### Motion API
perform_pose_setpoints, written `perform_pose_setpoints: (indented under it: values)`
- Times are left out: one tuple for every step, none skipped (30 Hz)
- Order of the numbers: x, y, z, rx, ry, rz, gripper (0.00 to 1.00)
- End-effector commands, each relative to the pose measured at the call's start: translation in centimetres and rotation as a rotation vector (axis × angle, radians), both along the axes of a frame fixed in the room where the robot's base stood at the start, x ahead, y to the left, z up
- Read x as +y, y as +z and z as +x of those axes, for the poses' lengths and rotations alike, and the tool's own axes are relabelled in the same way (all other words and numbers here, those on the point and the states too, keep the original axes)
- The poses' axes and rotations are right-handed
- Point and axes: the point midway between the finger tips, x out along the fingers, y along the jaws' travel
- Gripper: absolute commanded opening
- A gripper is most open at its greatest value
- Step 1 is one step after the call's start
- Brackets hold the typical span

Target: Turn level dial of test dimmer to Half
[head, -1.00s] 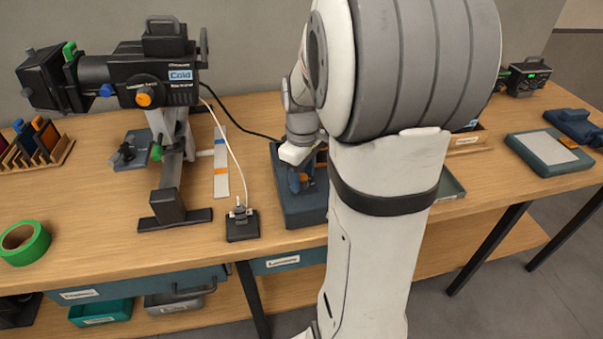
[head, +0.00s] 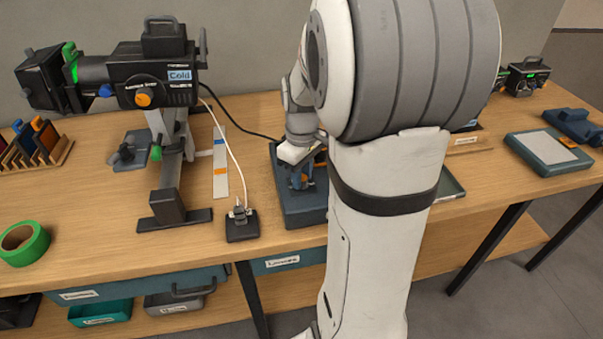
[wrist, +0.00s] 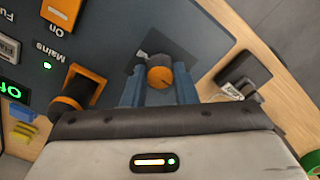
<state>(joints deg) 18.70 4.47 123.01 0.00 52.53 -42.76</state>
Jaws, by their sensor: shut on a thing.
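The test dimmer (head: 305,208) is a dark blue box on the workbench, partly hidden behind my arm. In the wrist view its dark panel (wrist: 205,25) fills the upper part. A round orange-capped dial (wrist: 160,77) sits between the two blue fingers of my gripper (wrist: 163,90), which is shut on it. In the head view my gripper (head: 302,176) points down onto the dimmer. The dial's scale is mostly hidden by the fingers. A green readout (wrist: 10,90) is cut off at the left edge; it seems to begin with "Of".
A second orange-and-black knob (wrist: 76,92) and an orange On switch (wrist: 62,12) are close left of my fingers. A small black plug box (head: 241,224) with a white cable stands left of the dimmer. A spotlight (head: 150,75) stands farther left.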

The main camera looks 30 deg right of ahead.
Motion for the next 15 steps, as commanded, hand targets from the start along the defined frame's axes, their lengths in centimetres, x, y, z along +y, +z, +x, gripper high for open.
perform_pose_setpoints:
  values:
    - [0.0,0.03,0.02,0.0,-0.027,0.0,0.03]
    - [0.0,0.04,0.02,0.0,-0.047,-0.001,0.03]
    - [0.0,0.04,0.03,0.0,-0.076,-0.001,0.03]
    - [0.0,0.04,0.03,0.0,-0.099,-0.001,0.03]
    - [0.0,0.04,0.03,-0.001,-0.123,-0.001,0.03]
    - [0.0,0.04,0.03,-0.001,-0.158,-0.001,0.03]
    - [0.01,0.04,0.03,-0.001,-0.184,-0.001,0.03]
    - [0.02,0.04,0.04,-0.001,-0.212,-0.001,0.03]
    - [0.02,0.04,0.04,-0.001,-0.25,-0.001,0.03]
    - [0.02,0.04,0.04,-0.001,-0.278,-0.001,0.03]
    - [0.02,0.04,0.04,-0.001,-0.307,-0.001,0.03]
    - [0.02,0.04,0.04,-0.001,-0.345,-0.001,0.03]
    - [0.02,0.04,0.05,-0.001,-0.374,-0.001,0.03]
    - [0.02,0.04,0.05,-0.001,-0.403,-0.001,0.03]
    - [0.02,0.04,0.05,-0.001,-0.441,-0.001,0.03]
